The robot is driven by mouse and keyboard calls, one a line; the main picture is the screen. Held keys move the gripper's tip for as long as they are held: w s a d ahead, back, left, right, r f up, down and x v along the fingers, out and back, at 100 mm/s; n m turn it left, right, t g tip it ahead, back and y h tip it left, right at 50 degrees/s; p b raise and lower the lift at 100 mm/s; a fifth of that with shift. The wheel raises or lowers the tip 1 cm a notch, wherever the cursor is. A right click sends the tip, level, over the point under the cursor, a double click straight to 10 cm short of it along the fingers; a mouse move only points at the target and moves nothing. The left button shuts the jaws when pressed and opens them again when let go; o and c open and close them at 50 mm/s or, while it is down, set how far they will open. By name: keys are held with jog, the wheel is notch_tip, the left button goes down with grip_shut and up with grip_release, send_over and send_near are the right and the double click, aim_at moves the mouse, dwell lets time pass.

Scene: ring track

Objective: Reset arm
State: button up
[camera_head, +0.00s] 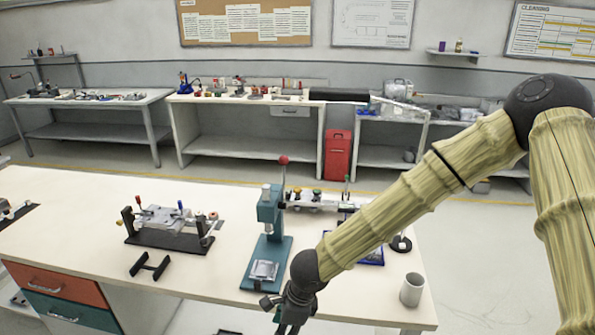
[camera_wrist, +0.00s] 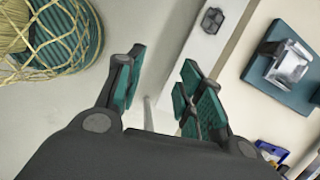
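My gripper (camera_head: 287,310) hangs at the table's front edge, in front of the teal press, at the bottom of the head view. In the wrist view my gripper (camera_wrist: 160,90) has its two teal-padded fingers spread apart, with nothing between them. My arm reaches down to it from the right side of the head view, bent at the elbow. The gripper's lower part is cut off in the head view.
The white worktable (camera_head: 330,285) holds the teal press (camera_head: 270,220), a clamping fixture (camera_head: 170,225), a black stand (camera_head: 150,265) and a grey cup (camera_head: 411,290). The press base (camera_wrist: 285,85) shows right of the fingers. Open floor (camera_head: 490,260) lies right of the table.

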jog(key=s+d+f+n+h, duration=0.2)
jog(key=s+d+f+n, duration=0.2)
jog(key=s+d+f, duration=0.35)
jog(key=s+d+f+n+h, duration=0.1)
jog(key=s+d+f+n, duration=0.4)
jog(key=d+f, duration=0.4)
jog(key=s+d+f+n, duration=0.2)
jog(key=s+d+n, duration=0.2)
jog(key=s, duration=0.3)
jog(key=s+d+f+n, duration=0.3)
jog(key=s+d+n, duration=0.1)
jog(key=s, duration=0.3)
jog(key=shift+s+d+f+g, duration=0.15)
jog(key=shift+d+f+g, duration=0.15)
jog(key=shift+d, duration=0.45)
